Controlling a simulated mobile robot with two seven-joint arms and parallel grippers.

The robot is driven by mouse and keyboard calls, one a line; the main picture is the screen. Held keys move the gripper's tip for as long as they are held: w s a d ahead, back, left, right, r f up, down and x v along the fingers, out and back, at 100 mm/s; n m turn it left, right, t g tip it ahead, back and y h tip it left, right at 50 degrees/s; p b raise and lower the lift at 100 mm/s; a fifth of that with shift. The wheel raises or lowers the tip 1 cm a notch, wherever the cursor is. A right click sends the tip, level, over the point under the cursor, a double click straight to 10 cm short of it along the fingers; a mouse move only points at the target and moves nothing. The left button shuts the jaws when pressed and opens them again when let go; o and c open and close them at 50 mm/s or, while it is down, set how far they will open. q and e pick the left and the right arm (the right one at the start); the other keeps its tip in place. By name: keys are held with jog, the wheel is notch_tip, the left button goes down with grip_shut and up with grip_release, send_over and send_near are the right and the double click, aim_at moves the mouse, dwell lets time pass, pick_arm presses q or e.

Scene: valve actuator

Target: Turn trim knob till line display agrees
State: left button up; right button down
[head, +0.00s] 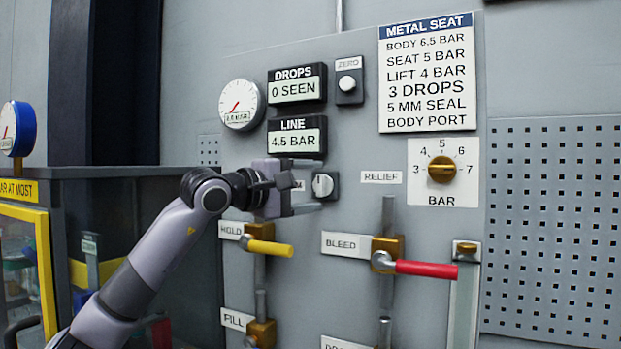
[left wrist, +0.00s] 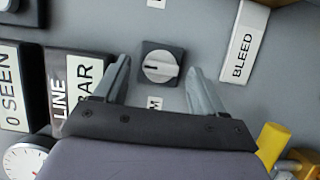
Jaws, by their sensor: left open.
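The trim knob (head: 323,185) is a small pale dial on a dark square plate, below the line display. It also shows in the left wrist view (left wrist: 160,67), with a dark mark on one side of its grip bar. My left gripper (head: 308,187) is open, its two fingers pointing at the panel. In the left wrist view the fingertips stand on either side of the knob, with a gap on each side. The "LINE" display (head: 296,141) reads 4.5 BAR. My right gripper is not in view.
A "METAL SEAT" card (head: 428,85) lists body 6.5, seat 5 and lift 4 bar. The relief knob (head: 441,169) is at right. The yellow hold handle (head: 270,248) and red bleed handle (head: 426,269) stick out below. A drops display (head: 296,88) reads 0 SEEN.

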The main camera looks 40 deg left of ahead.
pick_arm(q)
jog(key=shift+w, duration=0.3)
jog(key=c, duration=1.1)
jog(key=shift+o, duration=0.2)
jog(key=shift+f+n+t+b, duration=0.35)
jog(key=shift+n+t+b, duration=0.15)
jog(key=shift+n+b, duration=0.75)
jog(key=shift+d+n+t+y+b, duration=0.1)
jog(key=shift+n+t+y+b, duration=0.4)
jog(key=shift+n+b, duration=1.05)
jog(key=shift+n, duration=0.3)
jog(key=o, duration=1.1)
jog(key=shift+c, duration=0.2)
